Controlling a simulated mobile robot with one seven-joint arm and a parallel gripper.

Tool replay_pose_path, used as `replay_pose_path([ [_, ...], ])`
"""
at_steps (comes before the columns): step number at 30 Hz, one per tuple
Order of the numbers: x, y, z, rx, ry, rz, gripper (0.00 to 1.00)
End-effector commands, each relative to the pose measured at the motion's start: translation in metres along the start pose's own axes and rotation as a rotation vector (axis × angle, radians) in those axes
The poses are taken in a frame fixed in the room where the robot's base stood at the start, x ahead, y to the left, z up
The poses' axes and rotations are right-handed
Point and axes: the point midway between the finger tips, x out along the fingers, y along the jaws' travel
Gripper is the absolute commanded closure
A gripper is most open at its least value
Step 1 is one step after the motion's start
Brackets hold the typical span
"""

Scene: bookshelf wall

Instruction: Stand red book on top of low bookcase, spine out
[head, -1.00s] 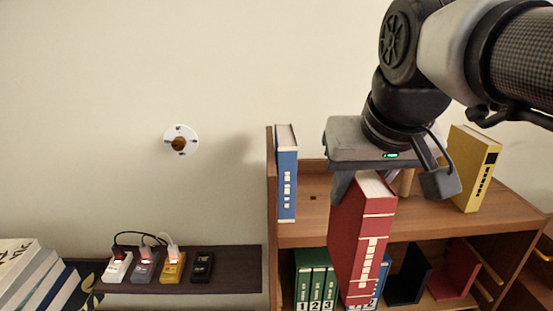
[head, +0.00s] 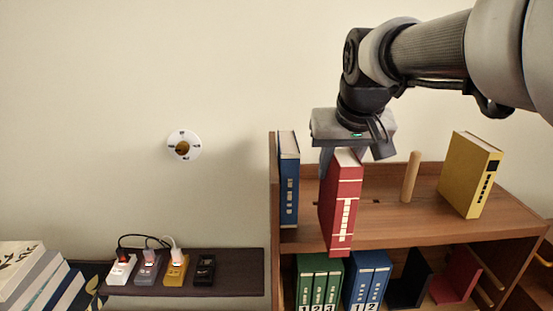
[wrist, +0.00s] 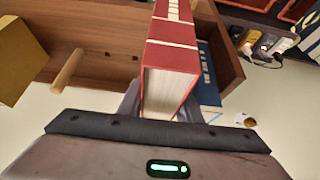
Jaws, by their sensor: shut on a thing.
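The red book (head: 341,207) is upright in my gripper (head: 340,158), its spine with pale bands facing the camera in the head view. My gripper is shut on its upper end. The red book (wrist: 171,62) also runs out from my gripper (wrist: 155,110) in the wrist view. The low bookcase (head: 390,228) has a wooden top. The red book is in front of or over the front edge of that top; I cannot tell whether its bottom touches anything. Its lower end overlaps the front edge in the picture.
On the top, a blue book (head: 288,185) stands at the left end, a wooden peg (head: 410,177) at the back, and a yellow book (head: 470,175) leans at the right.

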Motion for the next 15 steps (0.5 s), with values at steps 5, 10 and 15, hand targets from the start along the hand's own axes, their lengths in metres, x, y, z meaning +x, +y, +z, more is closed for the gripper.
replay_pose_path([
  [5,0.010,0.000,-0.021,0.000,0.003,0.000,1.00],
  [10,0.022,0.000,-0.039,0.000,0.004,0.000,1.00],
  [15,0.033,0.000,-0.057,0.000,0.003,0.000,1.00],
])
